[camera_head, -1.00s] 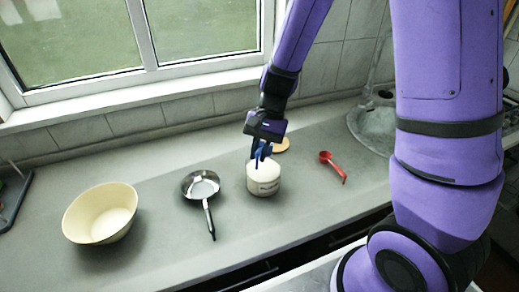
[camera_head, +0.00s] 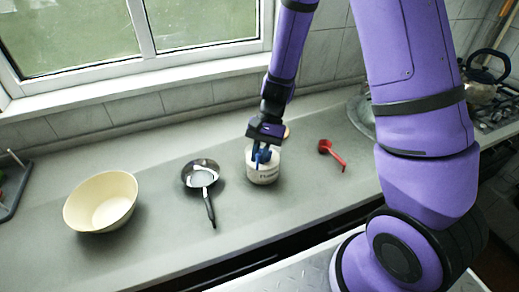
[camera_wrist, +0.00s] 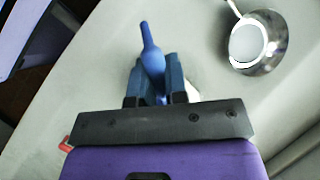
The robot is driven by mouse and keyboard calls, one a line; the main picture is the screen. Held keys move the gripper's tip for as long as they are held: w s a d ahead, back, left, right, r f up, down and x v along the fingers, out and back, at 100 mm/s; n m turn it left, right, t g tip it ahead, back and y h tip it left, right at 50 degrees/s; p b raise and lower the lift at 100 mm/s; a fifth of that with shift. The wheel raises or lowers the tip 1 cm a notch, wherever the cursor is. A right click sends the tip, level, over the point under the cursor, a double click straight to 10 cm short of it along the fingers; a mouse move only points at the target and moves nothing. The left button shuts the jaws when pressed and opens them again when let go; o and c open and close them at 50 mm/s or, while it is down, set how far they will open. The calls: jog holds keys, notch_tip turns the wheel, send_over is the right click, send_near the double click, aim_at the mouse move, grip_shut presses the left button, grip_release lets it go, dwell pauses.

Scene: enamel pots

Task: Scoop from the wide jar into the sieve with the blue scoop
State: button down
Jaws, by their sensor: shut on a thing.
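The wide jar (camera_head: 264,176), pale with a printed label, stands on the counter below my gripper (camera_head: 262,150). My gripper is shut on the blue scoop (camera_head: 264,157), right over the jar's mouth. In the wrist view the scoop's blue handle (camera_wrist: 150,50) sticks out from between the fingers. The scoop's bowl is hidden, so I cannot tell whether it is inside the jar or what it holds. The metal sieve (camera_head: 201,168) lies left of the jar, its handle toward the counter's front; it also shows in the wrist view (camera_wrist: 270,62). Its inside looks pale.
A cream bowl (camera_head: 100,202) stands at the left. A red scoop (camera_head: 331,152) lies right of the jar. A dark tray (camera_head: 14,188) is at the far left edge. A kettle (camera_head: 484,85) stands at the far right. The counter between bowl and sieve is clear.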

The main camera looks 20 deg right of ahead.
jog(key=shift+w+d+f+t+h, duration=0.2)
jog(key=shift+f+t, duration=0.15)
jog(key=shift+f, duration=0.5)
jog(key=shift+w+d+f+t+h, duration=0.1)
jog(key=shift+w+f+t, duration=0.2)
jog(key=shift+f, duration=0.5)
jog(key=shift+s, duration=0.1)
